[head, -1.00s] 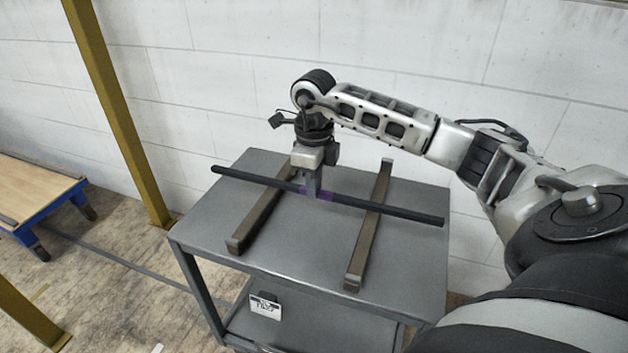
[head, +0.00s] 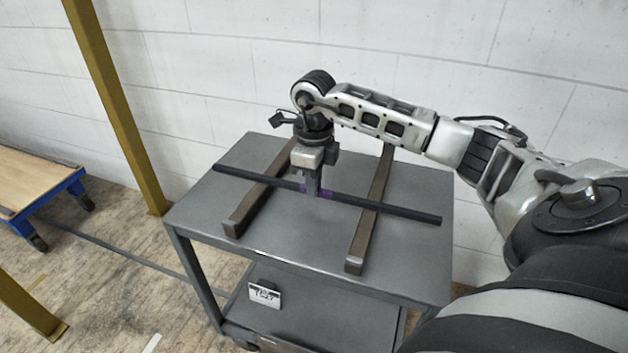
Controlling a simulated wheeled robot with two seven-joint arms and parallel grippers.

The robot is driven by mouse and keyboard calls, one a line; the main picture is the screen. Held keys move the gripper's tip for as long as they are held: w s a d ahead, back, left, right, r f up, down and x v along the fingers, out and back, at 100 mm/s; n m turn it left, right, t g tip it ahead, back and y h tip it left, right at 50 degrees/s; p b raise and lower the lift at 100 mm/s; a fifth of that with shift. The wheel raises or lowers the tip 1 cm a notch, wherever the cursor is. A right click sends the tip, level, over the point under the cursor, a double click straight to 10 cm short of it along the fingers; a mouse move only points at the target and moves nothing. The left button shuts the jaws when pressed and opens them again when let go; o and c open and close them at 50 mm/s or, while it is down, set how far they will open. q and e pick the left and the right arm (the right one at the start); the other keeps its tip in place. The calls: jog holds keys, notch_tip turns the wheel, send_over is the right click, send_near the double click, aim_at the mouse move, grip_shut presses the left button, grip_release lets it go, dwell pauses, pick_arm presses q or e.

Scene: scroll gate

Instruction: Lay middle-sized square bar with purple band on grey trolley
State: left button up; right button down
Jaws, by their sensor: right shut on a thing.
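The dark square bar with the purple band (head: 385,208) lies crosswise over the grey trolley (head: 205,211), spanning the two brown rails on its top. My right gripper (head: 314,193) points down and is shut on the bar at its purple band, near the bar's middle. The bar looks about level. I cannot tell whether it touches the rails or hangs just above them. My left gripper is out of view.
Two brown rails, the left one (head: 250,203) and the right one (head: 368,222), lie on the trolley top. A small label card (head: 265,296) shows at the lower shelf. A yellow post (head: 117,110) and a blue-edged wooden cart (head: 35,190) stand to the left. A white wall is behind.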

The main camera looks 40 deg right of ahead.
jog(key=shift+f, duration=0.15)
jog(key=c, duration=1.4)
grip_release()
jog(key=shift+o, duration=0.2)
jog(key=o, duration=0.4)
jog(key=shift+f, duration=0.15)
jog(key=shift+c, duration=0.2)
